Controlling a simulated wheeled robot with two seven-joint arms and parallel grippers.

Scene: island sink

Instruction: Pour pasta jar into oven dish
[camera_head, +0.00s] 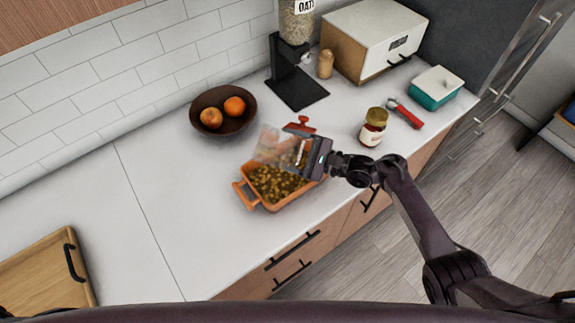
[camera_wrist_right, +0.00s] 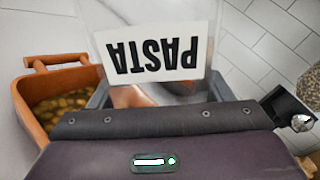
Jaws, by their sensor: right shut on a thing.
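The orange oven dish (camera_head: 285,203) stands on the counter with a layer of pasta pieces (camera_head: 272,184) in it. My right gripper (camera_head: 300,150) is shut on the clear pasta jar (camera_head: 268,143) and holds it tilted above the far side of the dish. In the right wrist view the jar's PASTA label (camera_wrist_right: 155,53) shows upside down, and the dish (camera_wrist_right: 30,115) with pasta in it is at the left. I cannot tell whether any pasta is left inside the jar. My left gripper is not in view.
A brown bowl (camera_head: 197,118) with fruit stands behind the dish. An oat dispenser (camera_head: 297,88), bread box (camera_head: 372,40), sauce jar (camera_head: 373,128), red-handled tool (camera_head: 405,114) and teal container (camera_head: 435,88) stand farther right. A wooden tray (camera_head: 40,275) lies left; counter between is clear.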

